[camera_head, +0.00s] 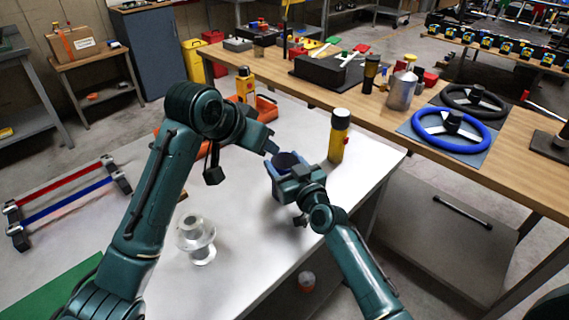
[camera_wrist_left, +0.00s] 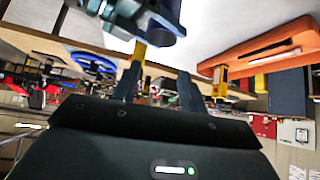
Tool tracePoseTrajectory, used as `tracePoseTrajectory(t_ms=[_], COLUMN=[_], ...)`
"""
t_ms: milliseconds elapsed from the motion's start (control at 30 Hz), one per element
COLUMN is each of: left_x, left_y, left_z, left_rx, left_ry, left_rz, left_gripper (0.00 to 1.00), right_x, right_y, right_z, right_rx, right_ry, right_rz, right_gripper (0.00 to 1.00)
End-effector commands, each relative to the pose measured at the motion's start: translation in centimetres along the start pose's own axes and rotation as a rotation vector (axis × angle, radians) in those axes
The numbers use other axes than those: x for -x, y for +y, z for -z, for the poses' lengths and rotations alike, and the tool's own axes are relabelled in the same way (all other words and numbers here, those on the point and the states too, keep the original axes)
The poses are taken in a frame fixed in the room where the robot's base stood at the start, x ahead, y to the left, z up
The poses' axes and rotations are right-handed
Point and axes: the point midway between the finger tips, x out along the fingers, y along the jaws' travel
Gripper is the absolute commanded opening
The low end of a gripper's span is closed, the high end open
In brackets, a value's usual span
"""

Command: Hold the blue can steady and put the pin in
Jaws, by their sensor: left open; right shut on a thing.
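The blue can (camera_head: 287,160) is near the middle of the white table in the head view, its dark open top facing up. My right gripper (camera_head: 294,182) is shut on it from the near side and hides part of its wall. My left gripper (camera_head: 270,147) is just behind and left of the can's rim, apart from it as far as I can tell. In the left wrist view the left gripper's fingers (camera_wrist_left: 158,90) are spread with nothing held between them. I cannot make out the pin in either view.
An orange tray (camera_head: 266,108) lies behind the left arm, and a clear spool-shaped piece (camera_head: 196,240) stands at the front. A wooden bench (camera_head: 395,125) holds steering wheels.

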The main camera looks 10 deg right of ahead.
Motion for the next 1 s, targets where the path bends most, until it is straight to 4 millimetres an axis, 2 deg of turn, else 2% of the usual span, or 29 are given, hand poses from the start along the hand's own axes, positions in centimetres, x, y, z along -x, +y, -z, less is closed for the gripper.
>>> tracePoseTrajectory(t_ms=[133, 433, 467, 500, 767, 1000], left_x=[1.21, 1.42, 1.42, 1.41, 1.39, 1.39], left_y=[0.0, -0.01, -0.01, 0.0, 0.0, 0.01], left_z=[0.02, 0.0, 0.0, 0.0, 0.01, 0.01], left_rx=[0.0, 0.0, 0.0, 0.0, 0.0, 0.0], left_ry=[0.001, -0.001, -0.001, -0.001, 0.0, 0.0], left_rz=[0.0, 0.0, 0.001, 0.0, 0.0, 0.0], left_gripper=[0.43, 0.43, 0.43, 0.43, 0.43, 0.43], right_x=[0.01, 0.01, 0.01, 0.01, 0.01, 0.07], right_y=[-0.03, -0.02, -0.02, -0.02, -0.01, -0.01], right_z=[-0.05, -0.04, -0.04, -0.04, -0.02, -0.01], right_rx=[0.0, 0.0, 0.0, 0.0, 0.0, 0.0], right_ry=[-0.001, -0.001, -0.001, -0.001, -0.001, 0.0], right_rz=[0.001, 0.001, 0.001, 0.001, 0.0, 0.0], right_gripper=[0.35, 0.35, 0.59, 0.62, 0.84, 0.84])
